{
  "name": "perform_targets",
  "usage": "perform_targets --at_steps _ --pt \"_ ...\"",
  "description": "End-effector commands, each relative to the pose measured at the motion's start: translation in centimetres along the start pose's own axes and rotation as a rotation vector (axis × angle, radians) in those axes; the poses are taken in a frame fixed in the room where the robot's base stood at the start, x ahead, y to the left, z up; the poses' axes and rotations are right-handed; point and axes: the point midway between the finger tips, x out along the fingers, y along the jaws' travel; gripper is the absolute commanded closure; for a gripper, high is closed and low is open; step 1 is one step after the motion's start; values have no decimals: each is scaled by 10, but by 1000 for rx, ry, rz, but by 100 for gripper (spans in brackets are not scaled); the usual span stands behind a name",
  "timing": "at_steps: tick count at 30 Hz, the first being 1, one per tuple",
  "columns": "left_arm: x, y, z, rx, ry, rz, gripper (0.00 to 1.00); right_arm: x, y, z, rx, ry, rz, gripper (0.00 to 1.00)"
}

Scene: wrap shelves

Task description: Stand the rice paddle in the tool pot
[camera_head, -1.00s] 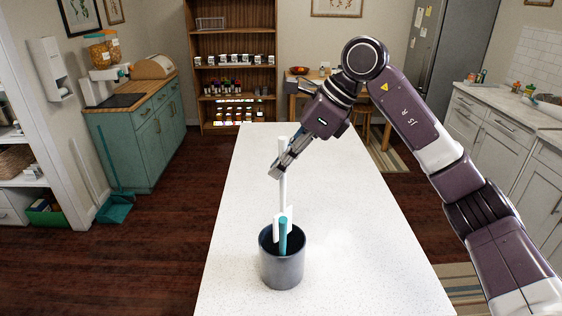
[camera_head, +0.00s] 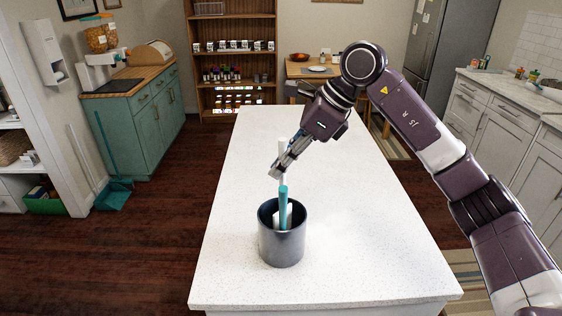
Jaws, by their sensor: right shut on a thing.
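The dark grey tool pot (camera_head: 282,245) stands upright on the white counter. A teal handle (camera_head: 283,203) sticks up out of it. My left gripper is not in view.
The white counter (camera_head: 340,250) is otherwise clear around the pot. A teal cabinet (camera_head: 135,125) stands at the left and a wooden shelf (camera_head: 235,85) at the back. White cabinets (camera_head: 500,140) line the right side.

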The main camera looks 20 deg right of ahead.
Motion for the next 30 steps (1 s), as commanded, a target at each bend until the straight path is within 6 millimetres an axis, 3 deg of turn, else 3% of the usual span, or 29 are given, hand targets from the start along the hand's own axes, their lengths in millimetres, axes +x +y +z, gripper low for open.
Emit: perform_targets --at_steps 11,12,18,26,30 --pt "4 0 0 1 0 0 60 4 0 -3 0 0 0 100" --pt "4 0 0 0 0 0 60 4 0 -3 0 0 0 89" --pt "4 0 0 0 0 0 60 4 0 -3 0 0 0 70" --pt "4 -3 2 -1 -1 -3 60 4 0 -3 0 0 -1 70" --pt "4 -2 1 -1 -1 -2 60 -8 -1 -3 1 0 -3 70"
